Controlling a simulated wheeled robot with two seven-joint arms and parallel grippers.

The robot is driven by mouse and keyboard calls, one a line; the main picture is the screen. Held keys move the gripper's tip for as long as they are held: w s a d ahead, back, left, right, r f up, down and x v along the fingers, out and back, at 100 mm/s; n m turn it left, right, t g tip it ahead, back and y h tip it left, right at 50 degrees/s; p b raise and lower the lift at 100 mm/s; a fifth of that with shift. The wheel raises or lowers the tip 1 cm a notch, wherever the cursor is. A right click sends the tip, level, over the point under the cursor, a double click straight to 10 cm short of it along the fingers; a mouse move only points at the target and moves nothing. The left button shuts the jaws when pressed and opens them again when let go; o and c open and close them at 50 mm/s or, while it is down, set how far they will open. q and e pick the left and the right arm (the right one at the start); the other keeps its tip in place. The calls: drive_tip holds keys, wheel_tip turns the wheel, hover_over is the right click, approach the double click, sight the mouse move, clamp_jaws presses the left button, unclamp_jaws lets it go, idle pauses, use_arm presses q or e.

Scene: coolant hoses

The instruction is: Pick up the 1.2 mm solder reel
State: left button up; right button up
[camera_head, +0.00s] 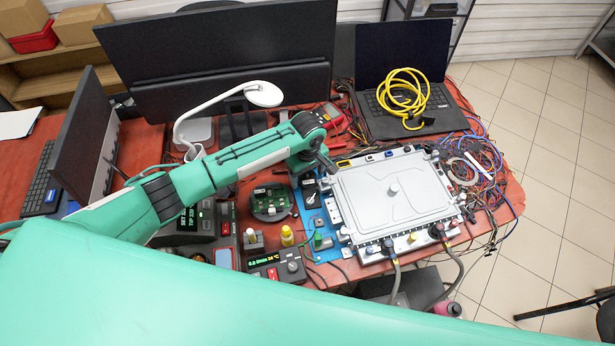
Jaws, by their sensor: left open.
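My left arm reaches in from the left across the table. Its gripper (327,163) points down over the left edge of the silver metal case (390,195), near the blue mat (318,222). It is open, and I see nothing held between its fingers. The fingertips are small and partly hidden by the wrist. I cannot make out a reel marked 1.2 mm; the arm hides part of the table. My right gripper is not in view.
A laptop (403,60) with a coiled yellow cable (403,95) stands behind the case. Loose wires (480,160) lie at the right. A round green circuit board (270,203) and small bottles are left of the mat. A white lamp (264,94) and monitors stand behind the arm.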

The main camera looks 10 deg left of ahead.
use_arm(q)
drive_tip(key=shift+f, duration=0.2)
drive_tip(key=c, duration=1.2)
drive_tip(key=shift+o, duration=0.2)
drive_tip(key=shift+r, duration=0.1)
